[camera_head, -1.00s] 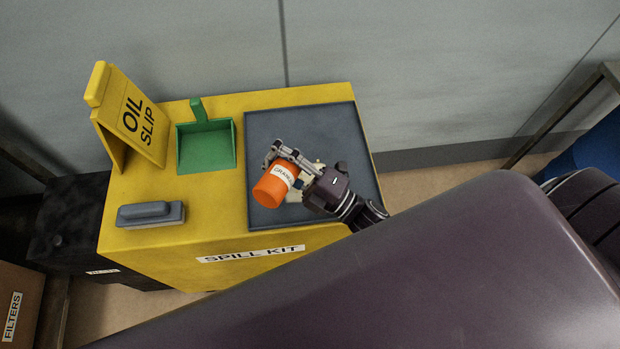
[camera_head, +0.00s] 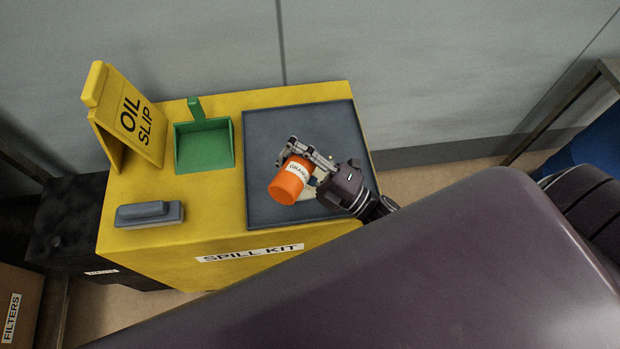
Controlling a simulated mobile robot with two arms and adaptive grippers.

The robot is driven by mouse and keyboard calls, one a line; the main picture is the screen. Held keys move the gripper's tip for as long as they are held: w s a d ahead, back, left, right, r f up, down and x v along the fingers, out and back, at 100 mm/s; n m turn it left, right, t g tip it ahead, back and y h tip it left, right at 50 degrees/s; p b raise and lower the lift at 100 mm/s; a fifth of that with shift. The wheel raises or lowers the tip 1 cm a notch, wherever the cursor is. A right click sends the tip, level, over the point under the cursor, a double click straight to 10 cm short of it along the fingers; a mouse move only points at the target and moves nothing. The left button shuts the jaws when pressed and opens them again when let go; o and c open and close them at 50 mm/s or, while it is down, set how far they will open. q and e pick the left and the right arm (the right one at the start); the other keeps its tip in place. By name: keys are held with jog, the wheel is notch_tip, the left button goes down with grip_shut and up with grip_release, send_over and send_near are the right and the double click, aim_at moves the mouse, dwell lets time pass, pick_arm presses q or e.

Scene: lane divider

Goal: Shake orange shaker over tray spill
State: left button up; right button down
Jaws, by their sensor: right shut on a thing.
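The orange shaker (camera_head: 287,187) with a white label is tilted, its orange end pointing down-left, over the dark grey tray (camera_head: 275,130) on the yellow spill kit box. My right gripper (camera_head: 302,160) is shut on the shaker. A pale beige patch (camera_head: 312,207), perhaps the spill, shows on the tray partly behind the shaker and gripper. The gap between shaker and tray cannot be judged. My left gripper is not in view.
A green dustpan (camera_head: 205,148), a yellow OIL SLIP sign (camera_head: 136,120) and a grey block with a handle (camera_head: 149,214) stand on the yellow box (camera_head: 215,225) left of the tray. A grey wall is behind. A FILTERS carton (camera_head: 18,300) is at lower left.

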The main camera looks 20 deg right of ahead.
jog(key=shift+s+d, duration=0.25)
jog(key=shift+d, duration=0.65)
jog(key=shift+s+d, duration=0.25)
jog(key=shift+d, duration=0.6)
jog(key=shift+r, duration=0.1)
